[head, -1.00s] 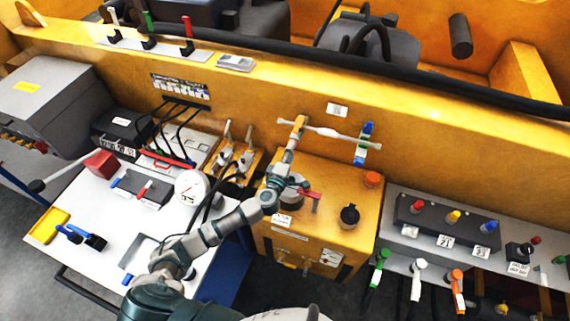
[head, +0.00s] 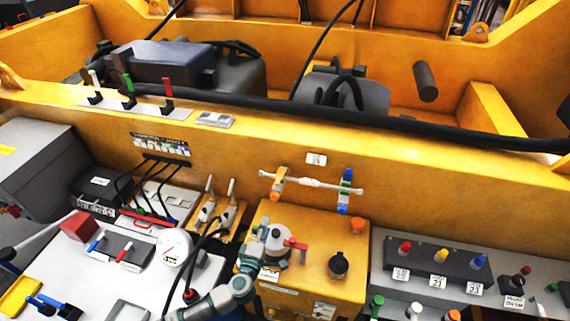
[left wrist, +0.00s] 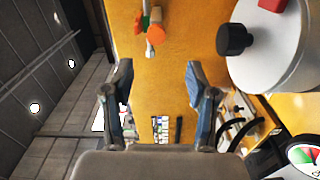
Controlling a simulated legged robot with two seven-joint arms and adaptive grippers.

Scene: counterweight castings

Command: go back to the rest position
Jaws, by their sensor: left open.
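My left gripper (head: 262,236) is at the yellow box (head: 312,240), low in the middle of the head view, beside the grey round fitting with a red lever (head: 296,245). In the left wrist view its two fingers (left wrist: 158,85) are apart with nothing between them; yellow panel shows behind. The orange handle (head: 278,186) and blue handle (head: 345,190) on the white bar (head: 312,182) stand clear of the gripper. The white round fitting (left wrist: 275,65) with a black knob is right of the fingers in the wrist view. My right gripper is not in view.
A white table (head: 95,275) with a dial gauge (head: 174,247) and switches is at left. Black cables hang near my arm. A grey bench (head: 400,255) with coloured buttons (head: 441,255) is at right. The yellow wall (head: 430,170) runs behind.

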